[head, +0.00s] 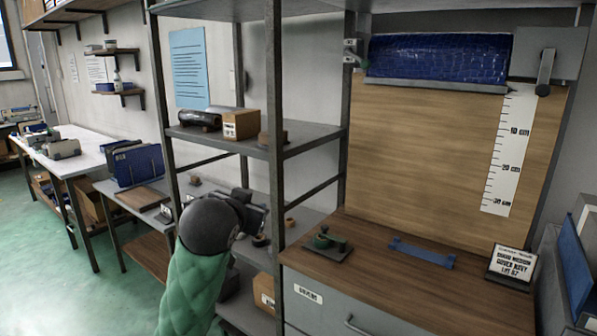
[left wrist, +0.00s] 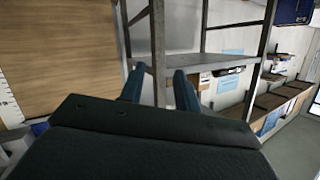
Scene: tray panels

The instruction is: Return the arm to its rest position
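My left arm rises from the bottom of the head view, with a green sleeve and a dark round joint. My left gripper (head: 252,212) is partly hidden behind that joint, in front of the metal shelf rack (head: 276,120). In the left wrist view the two blue-grey fingers of the left gripper (left wrist: 160,80) stand apart with nothing between them. The rack shows behind them there. My right gripper is in neither view.
A blue roll (head: 438,58) hangs above. The rack's posts and shelves are close to my left gripper. Green floor (head: 70,290) is open at the left.

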